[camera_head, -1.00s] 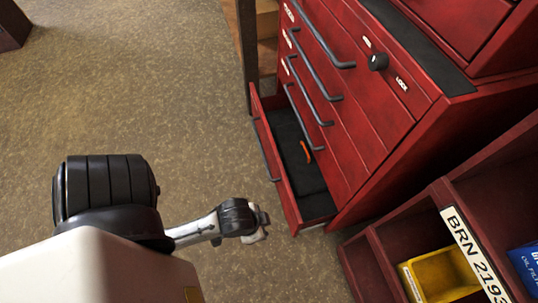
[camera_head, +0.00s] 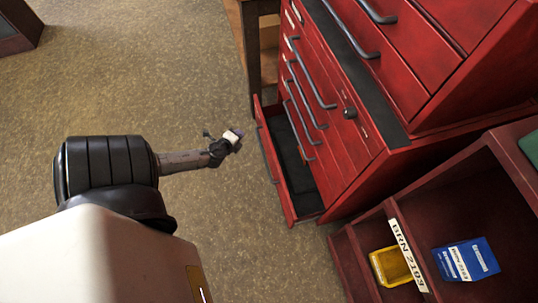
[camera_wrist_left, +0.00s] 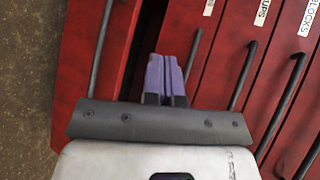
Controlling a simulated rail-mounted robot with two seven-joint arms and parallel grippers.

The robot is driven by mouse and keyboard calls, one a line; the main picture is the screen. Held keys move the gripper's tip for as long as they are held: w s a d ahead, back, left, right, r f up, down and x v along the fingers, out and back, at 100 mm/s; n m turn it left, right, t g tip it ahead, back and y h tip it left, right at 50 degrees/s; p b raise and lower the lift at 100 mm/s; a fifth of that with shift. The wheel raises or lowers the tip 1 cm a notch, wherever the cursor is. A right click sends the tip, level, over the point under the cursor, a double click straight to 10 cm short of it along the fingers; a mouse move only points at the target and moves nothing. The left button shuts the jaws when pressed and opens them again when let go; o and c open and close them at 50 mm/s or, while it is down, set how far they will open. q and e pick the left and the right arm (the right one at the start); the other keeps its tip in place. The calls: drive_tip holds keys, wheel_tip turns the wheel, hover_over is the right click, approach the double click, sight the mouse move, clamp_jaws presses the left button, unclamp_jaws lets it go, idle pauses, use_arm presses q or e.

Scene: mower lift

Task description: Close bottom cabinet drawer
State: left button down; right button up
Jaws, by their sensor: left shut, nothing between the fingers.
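The red cabinet (camera_head: 341,155) stands right of centre in the head view. Its bottom drawer (camera_head: 267,163) is pulled out, with a dark interior and a grey handle on its front. My left gripper (camera_head: 237,135) is in front of the drawer, to its left in the head view, apart from it as far as I can tell. In the left wrist view its purple fingers (camera_wrist_left: 166,72) are shut and empty. There the open drawer's front (camera_wrist_left: 83,52) with its handle is left of the fingers, and closed drawers are to the right. My right gripper is out of view.
A red shelf unit (camera_head: 455,215) with a yellow bin (camera_head: 390,266) and a blue box (camera_head: 467,259) stands at lower right. A wooden stand (camera_head: 247,45) is behind the cabinet's far end.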

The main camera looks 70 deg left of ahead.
use_arm(q)
wheel_tip(320, 180, down, 4)
drive_tip(key=s+d+m+h, duration=0.1)
drive_tip(key=d+m+h, duration=0.2)
drive_tip(key=m+h, duration=0.1)
drive_tip(key=m+h+b, duration=0.3)
drive_tip(key=h+b, duration=0.2)
approach(275, 162)
drive_tip(key=shift+g, duration=0.3)
drive_tip(key=shift+a+x, duration=0.15)
drive_tip(key=shift+x, duration=1.65)
drive_tip(key=shift+a+x, duration=0.15)
drive_tip(key=shift+x, duration=1.7)
drive_tip(key=shift+s+f, duration=0.1)
drive_tip(key=shift+a, duration=0.1)
